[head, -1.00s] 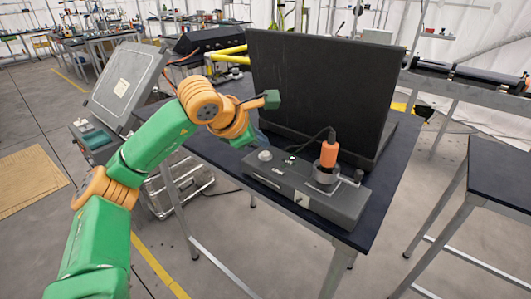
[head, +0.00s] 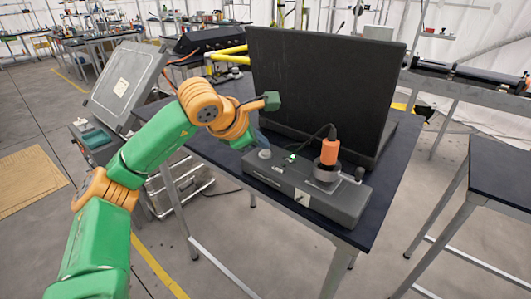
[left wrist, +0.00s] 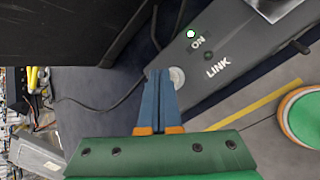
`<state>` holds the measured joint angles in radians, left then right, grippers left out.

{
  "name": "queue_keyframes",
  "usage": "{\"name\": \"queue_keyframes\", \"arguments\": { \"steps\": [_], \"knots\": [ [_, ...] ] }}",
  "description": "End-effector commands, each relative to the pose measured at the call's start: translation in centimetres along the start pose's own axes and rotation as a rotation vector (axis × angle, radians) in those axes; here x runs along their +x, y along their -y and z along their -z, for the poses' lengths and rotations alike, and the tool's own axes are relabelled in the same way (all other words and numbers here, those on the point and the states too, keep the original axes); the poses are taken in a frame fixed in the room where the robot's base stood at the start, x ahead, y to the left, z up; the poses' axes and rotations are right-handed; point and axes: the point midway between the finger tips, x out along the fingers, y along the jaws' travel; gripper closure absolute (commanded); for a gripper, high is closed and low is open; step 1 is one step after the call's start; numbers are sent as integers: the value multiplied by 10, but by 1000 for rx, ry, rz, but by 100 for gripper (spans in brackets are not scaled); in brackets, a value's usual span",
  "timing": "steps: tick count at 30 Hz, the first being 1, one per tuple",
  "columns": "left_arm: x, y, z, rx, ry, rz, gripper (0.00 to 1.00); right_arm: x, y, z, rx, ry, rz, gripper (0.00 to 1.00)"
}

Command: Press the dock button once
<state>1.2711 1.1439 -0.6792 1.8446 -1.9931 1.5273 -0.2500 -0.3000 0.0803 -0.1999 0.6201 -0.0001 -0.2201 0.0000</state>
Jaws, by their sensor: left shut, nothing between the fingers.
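The dock (head: 325,203) is a long dark grey box on the dark table top. Its pale round button (head: 264,154) sits near the left end and also shows in the left wrist view (left wrist: 178,77). A small lit green lamp (head: 291,157) is by the word ON, with LINK printed beside it in the left wrist view. My left gripper (left wrist: 160,73) is shut and empty. Its blue fingertips are right at the button and overlap its edge in the left wrist view. I cannot tell whether they touch it. My right gripper is not in view.
A large black screen-like panel (head: 320,90) stands behind the dock. An orange plug (head: 329,152) with a black cable stands on the dock's right part. A grey case (head: 122,85) is at the left. Another table (head: 500,180) is at the right, with clear floor between.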

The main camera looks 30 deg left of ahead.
Motion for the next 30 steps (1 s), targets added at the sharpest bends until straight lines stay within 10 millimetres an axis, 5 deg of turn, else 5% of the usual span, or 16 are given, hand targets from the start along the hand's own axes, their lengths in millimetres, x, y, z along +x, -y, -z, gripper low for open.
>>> {"name": "queue_keyframes", "arguments": {
  "steps": [30],
  "knots": [
    [7, 5, 5, 0, -1, 0, 100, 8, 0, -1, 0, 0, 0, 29]
  ]
}}
